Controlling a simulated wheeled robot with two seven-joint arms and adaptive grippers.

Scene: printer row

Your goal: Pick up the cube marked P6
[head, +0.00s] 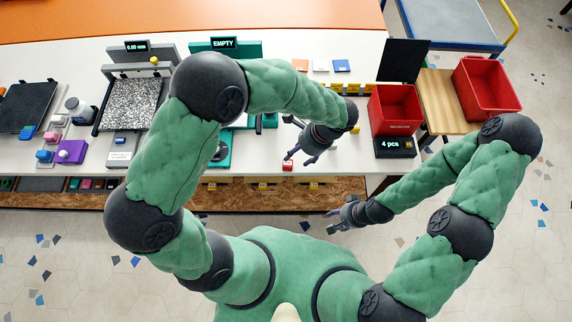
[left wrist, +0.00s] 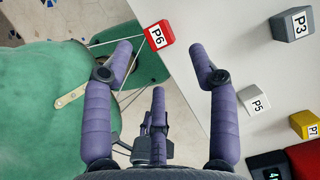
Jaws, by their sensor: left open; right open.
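The red cube marked P6 (head: 288,166) sits near the front edge of the white table. Whether a finger touches the cube I cannot tell. My right gripper (head: 334,212) is open and empty, in front of the table.
A grey cube P3 (left wrist: 292,25), a white cube P5 (left wrist: 254,99) and a yellow cube (left wrist: 304,125) stand nearby. Red bins (head: 396,107) and (head: 487,86) stand at the right, with a scale display (head: 394,145). A purple device (head: 71,151) lies at the left.

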